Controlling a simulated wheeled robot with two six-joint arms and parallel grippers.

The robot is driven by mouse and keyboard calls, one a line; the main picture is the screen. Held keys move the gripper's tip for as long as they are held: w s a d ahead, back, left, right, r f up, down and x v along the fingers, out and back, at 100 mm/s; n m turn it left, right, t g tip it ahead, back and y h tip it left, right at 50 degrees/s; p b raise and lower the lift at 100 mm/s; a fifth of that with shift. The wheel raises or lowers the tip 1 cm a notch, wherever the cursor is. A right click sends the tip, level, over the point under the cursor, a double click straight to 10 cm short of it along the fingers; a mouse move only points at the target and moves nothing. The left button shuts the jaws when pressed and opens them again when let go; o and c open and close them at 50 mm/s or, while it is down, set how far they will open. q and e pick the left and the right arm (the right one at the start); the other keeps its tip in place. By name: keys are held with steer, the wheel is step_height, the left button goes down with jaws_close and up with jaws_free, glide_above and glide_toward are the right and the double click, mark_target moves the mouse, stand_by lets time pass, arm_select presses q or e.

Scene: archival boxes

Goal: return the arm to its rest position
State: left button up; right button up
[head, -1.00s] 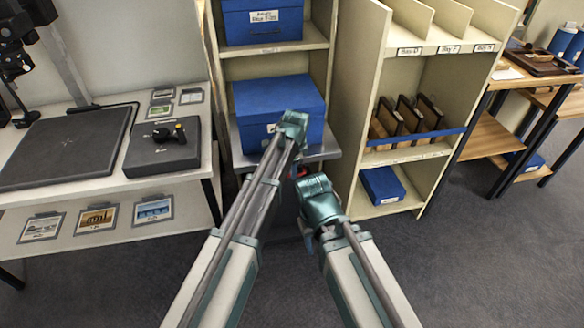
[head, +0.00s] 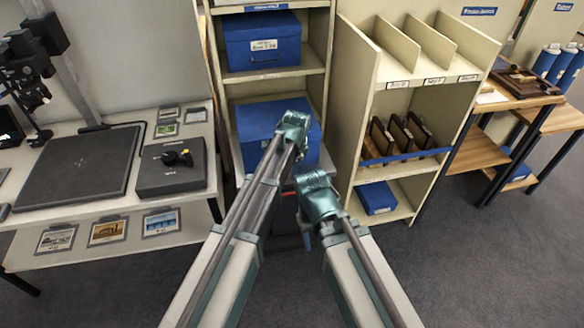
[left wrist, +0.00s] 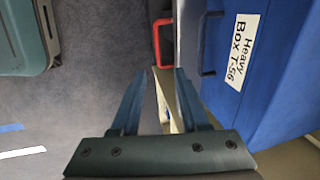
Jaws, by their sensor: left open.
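My left arm reaches up the middle of the head view, its teal wrist joint in front of the lower blue box (head: 262,122). My left gripper (left wrist: 160,72) shows in the left wrist view with its two blue fingers apart and nothing between them. A blue box labelled Heavy Box T-56 (left wrist: 262,75) stands at the right of that view, beside the fingers. A red handle (left wrist: 163,45) shows just beyond the fingertips. My right arm comes in from the right in the head view and bends at a teal joint; its gripper is hidden.
An upper blue box (head: 262,42) sits on the shelf unit. A divided cabinet (head: 345,130) stands close to the right of my arms. A table (head: 95,212) with a dark flat panel (head: 75,168) is at left. Carpet is open at lower right.

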stand_by(0.4)
arm_select(q)
steer(key=s+a+n+g, duration=0.1)
steer(key=s+a+n, duration=1.45)
steer(key=s, duration=0.55)
steer(key=s+d+m+g, duration=0.1)
steer(key=s+d+m, duration=0.35)
steer(key=d, duration=0.55)
step_height(320, 180, up, 18)
steer(key=p, duration=1.8)
steer(key=shift+s+n+y, duration=0.3)
steer(key=shift+y, duration=0.1)
steer(key=shift+d, duration=0.1)
